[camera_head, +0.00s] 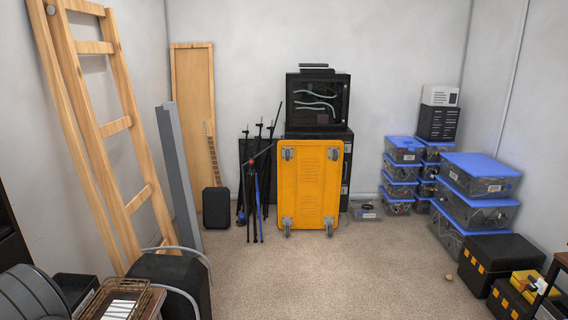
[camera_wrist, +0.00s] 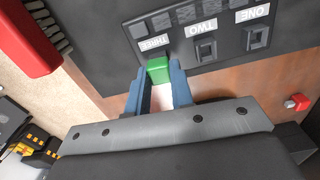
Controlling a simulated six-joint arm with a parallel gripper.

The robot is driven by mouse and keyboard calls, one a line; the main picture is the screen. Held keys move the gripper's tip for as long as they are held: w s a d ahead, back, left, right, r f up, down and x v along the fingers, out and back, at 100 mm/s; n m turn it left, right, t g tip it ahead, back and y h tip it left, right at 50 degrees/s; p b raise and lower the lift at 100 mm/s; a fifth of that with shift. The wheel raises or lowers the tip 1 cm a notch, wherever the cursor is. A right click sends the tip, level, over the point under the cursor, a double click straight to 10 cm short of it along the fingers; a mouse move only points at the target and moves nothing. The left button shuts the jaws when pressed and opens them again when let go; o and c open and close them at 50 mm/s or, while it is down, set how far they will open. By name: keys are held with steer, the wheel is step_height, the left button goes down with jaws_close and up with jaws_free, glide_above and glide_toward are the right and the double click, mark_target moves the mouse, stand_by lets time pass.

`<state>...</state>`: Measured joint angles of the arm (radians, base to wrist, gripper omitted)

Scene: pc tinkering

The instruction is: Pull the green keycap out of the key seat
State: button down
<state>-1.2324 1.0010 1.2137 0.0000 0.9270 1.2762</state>
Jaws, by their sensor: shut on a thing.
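The green keycap (camera_wrist: 158,69) is a small block at the THREE label on a dark panel (camera_wrist: 110,40) in the wrist view. My gripper (camera_wrist: 159,80) has its two blue fingers on either side of the keycap and is shut on it. The keycap is at the panel's near edge; its underside is hidden, so I cannot tell whether it is still seated. Beside it are the dark square seats marked TWO (camera_wrist: 204,50) and ONE (camera_wrist: 253,38), without keycaps. The head view shows neither the keycap nor my gripper.
A red block (camera_wrist: 25,38) lies at the upper left of the wrist view, and a small red button-like piece (camera_wrist: 297,102) at the right. The head view shows a room with a wooden ladder (camera_head: 115,125), an orange cart (camera_head: 310,185), blue-lidded bins (camera_head: 480,165) and open carpet.

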steer(key=shift+r, duration=0.7)
steer(key=shift+r, duration=1.4)
